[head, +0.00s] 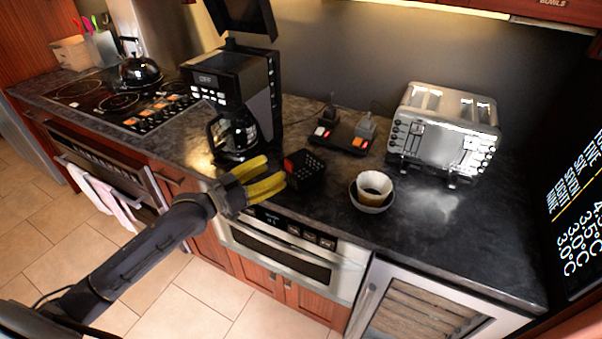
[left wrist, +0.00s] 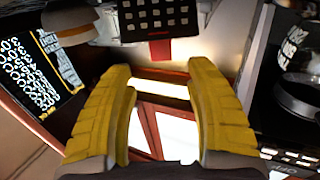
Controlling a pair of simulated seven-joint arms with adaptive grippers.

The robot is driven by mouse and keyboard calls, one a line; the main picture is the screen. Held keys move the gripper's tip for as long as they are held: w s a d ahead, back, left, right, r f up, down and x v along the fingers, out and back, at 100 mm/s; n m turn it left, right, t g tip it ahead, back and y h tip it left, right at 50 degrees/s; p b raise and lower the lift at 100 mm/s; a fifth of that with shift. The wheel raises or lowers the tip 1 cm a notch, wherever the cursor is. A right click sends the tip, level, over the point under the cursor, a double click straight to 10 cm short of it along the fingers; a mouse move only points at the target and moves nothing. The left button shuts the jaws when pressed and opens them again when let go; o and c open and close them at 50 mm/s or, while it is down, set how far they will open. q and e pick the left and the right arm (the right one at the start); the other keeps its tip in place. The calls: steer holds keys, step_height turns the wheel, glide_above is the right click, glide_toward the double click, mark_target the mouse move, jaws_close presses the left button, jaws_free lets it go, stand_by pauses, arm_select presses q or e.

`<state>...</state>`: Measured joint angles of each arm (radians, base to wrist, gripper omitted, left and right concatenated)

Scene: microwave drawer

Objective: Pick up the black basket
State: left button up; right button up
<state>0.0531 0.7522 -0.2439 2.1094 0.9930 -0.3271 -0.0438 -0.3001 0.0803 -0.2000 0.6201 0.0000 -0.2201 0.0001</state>
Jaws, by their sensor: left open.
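The black basket (head: 306,169) is small, with a grid of holes and a red patch on its left side. It stands on the dark counter, in front of the power strip and right of the coffee maker. My left gripper (head: 272,174) is open and empty, with yellow fingers just left of the basket and apart from it. In the left wrist view the basket (left wrist: 160,18) is at the top, with its red tab hanging below it. The open fingers (left wrist: 165,85) lie below it in that picture, with nothing between them. My right gripper is not in view.
A coffee maker (head: 235,90) with its lid up and a glass carafe (head: 233,135) stands left of the basket. A bowl with a paper filter (head: 374,185) is to the right. A power strip (head: 342,135) and a toaster (head: 445,130) are behind. The counter's front right is clear.

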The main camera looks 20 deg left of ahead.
mark_target(287, 163)
arm_select(q)
steer(key=shift+x, duration=3.1)
jaws_close()
